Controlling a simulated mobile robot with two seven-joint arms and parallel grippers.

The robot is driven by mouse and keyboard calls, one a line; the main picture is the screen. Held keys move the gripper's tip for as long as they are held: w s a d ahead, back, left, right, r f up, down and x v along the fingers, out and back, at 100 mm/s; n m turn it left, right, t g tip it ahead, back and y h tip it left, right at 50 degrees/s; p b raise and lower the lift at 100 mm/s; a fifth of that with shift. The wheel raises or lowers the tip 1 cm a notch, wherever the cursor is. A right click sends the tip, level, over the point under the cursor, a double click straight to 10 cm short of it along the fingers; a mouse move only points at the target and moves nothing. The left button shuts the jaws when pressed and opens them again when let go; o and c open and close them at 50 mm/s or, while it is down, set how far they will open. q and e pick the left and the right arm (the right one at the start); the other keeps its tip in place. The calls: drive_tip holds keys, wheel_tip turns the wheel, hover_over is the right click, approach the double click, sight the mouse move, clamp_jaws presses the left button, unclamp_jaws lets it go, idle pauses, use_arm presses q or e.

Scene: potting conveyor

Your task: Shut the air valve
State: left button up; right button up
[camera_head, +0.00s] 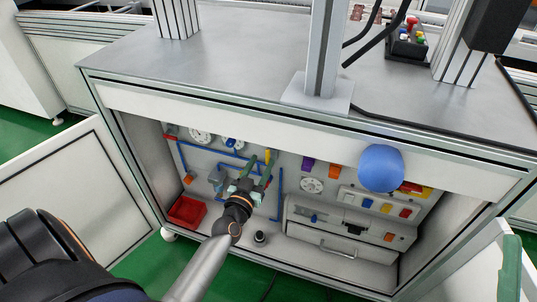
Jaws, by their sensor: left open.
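My left gripper (257,172) reaches from the lower left into the open cabinet, its green fingers apart at the back panel. A small yellow part (267,157) shows by the fingertips, beside the blue air pipes (281,190). It may be the air valve's handle; the fingers hide much of it, and I cannot tell whether they touch it or which way it is turned. A green piece (511,268) at the lower right edge looks like part of my right gripper; its opening is not clear.
Round gauges (200,134) and a grey unit with a drawer (340,247) are in the cabinet (232,105). A red bin (187,211) stands low at left. A blue ball-shaped thing (381,168) overlaps the cabinet's front edge. The left door (70,190) stands open.

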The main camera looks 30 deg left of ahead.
sight(267, 153)
use_arm(q)
drive_tip(key=b+x, duration=0.1)
drive_tip(key=x, duration=0.4)
drive_tip(key=shift+w, duration=0.45)
clamp_jaws()
